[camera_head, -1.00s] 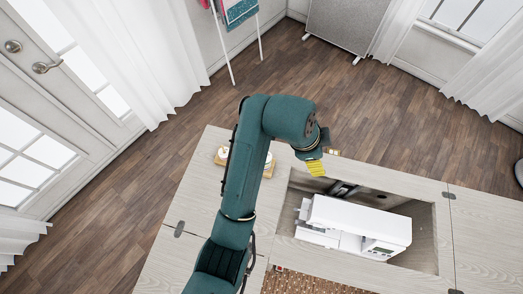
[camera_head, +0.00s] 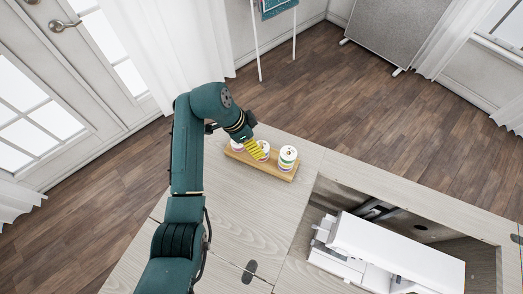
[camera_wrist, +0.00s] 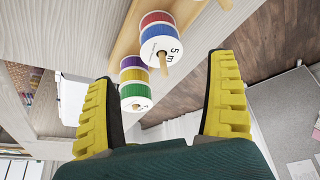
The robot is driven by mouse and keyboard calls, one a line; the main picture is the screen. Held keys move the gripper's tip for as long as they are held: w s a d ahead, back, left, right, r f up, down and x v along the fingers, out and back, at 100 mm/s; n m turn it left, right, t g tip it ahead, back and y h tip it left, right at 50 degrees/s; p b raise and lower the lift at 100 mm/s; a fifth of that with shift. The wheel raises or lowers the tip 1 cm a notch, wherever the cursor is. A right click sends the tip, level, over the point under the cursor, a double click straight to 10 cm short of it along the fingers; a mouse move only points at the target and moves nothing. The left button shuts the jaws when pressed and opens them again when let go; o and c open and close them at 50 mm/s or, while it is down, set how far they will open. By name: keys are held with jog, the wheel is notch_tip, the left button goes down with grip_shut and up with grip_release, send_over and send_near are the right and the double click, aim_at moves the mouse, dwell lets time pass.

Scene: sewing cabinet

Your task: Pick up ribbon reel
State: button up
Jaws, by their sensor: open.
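Stacks of ribbon reels stand on pegs of a wooden stand (camera_head: 284,174) at the back of the cabinet top. One stack (camera_head: 288,157) is at the right end, another (camera_head: 262,150) is by my gripper, and a third (camera_head: 237,145) is partly hidden at the left.
A white sewing machine (camera_head: 385,255) lies in the recessed opening of the cabinet top (camera_head: 235,215), to the right. A dark oval fitting (camera_head: 250,270) is near the front.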

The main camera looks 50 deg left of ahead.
aim_at(261, 147)
jog(key=b+x, duration=0.2)
jog(key=x, duration=0.4)
jog(key=shift+a+f, duration=0.1)
jog(key=shift+f, duration=0.25)
jog(key=c, duration=1.1)
jog(key=shift+r, duration=0.1)
notch_tip(261, 147, up, 10)
jog(key=p, duration=0.2)
jog(key=shift+p, duration=0.35)
